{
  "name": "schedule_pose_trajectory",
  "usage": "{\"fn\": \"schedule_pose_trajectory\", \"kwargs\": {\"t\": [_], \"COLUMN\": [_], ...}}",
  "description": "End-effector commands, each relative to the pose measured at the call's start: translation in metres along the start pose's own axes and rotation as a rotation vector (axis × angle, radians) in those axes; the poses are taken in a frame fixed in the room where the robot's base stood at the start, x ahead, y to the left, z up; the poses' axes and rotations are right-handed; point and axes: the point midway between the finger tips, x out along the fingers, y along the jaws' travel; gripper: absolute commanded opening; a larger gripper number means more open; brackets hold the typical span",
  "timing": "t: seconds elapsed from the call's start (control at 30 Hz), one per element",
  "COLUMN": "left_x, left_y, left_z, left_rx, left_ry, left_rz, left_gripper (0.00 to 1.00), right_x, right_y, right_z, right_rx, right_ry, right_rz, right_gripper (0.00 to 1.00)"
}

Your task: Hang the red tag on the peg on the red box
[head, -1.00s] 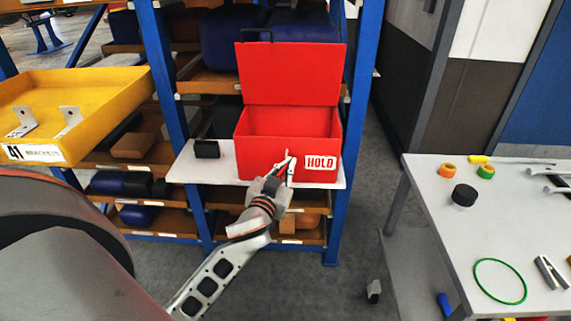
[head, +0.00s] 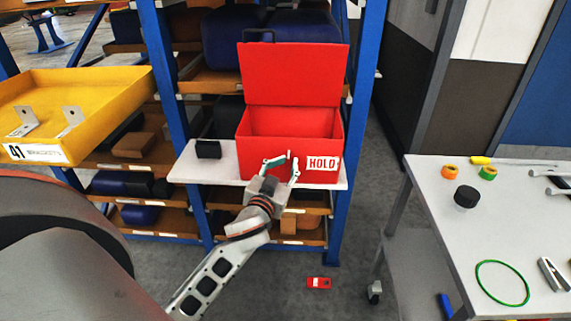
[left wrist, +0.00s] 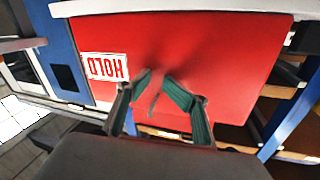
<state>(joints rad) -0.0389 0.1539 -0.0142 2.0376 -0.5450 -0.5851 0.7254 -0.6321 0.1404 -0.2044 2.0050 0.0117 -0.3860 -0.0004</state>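The red box (head: 288,150) stands on a white shelf with its lid up and a HOLD label (head: 322,163) on its front. A small pale peg (head: 289,155) seems to stick out of the front, left of the label. The red tag (head: 319,283) lies on the grey floor below the shelf. My left gripper (head: 281,163) is open and empty in front of the box. In the left wrist view its fingers (left wrist: 160,92) are spread before the red front, with a thin blurred peg-like shape between them. My right gripper is not in view.
A black block (head: 207,149) sits on the white shelf (head: 187,172) left of the box. A yellow bin (head: 110,93) with brackets is at left. A grey table (head: 440,215) with tape rolls, a green ring and tools is at right. The floor between is open.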

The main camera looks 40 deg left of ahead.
Motion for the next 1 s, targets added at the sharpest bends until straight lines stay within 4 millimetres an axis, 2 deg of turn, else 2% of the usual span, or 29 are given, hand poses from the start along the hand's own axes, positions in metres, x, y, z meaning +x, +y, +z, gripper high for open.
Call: {"fn": "schedule_pose_trajectory", "kwargs": {"t": [0.17,0.27,0.7,0.83,1.0], "left_x": [-0.001,-0.009,-0.093,-0.109,-0.12], "left_y": [-0.003,-0.002,-0.001,-0.001,-0.001], "left_z": [0.001,0.002,0.001,0.0,-0.001], "left_rx": [0.002,0.0,-0.003,-0.001,-0.001], "left_ry": [-0.002,-0.004,-0.003,-0.001,0.001], "left_rz": [-0.007,-0.005,-0.002,-0.002,-0.002], "left_gripper": [0.27,0.27,0.27,0.27,0.27], "right_x": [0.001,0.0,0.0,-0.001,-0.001], "right_y": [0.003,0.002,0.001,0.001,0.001], "right_z": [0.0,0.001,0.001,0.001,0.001], "right_rx": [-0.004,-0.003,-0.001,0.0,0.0], "right_ry": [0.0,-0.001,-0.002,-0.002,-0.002], "right_rz": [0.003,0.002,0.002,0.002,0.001], "right_gripper": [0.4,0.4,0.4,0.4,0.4]}}
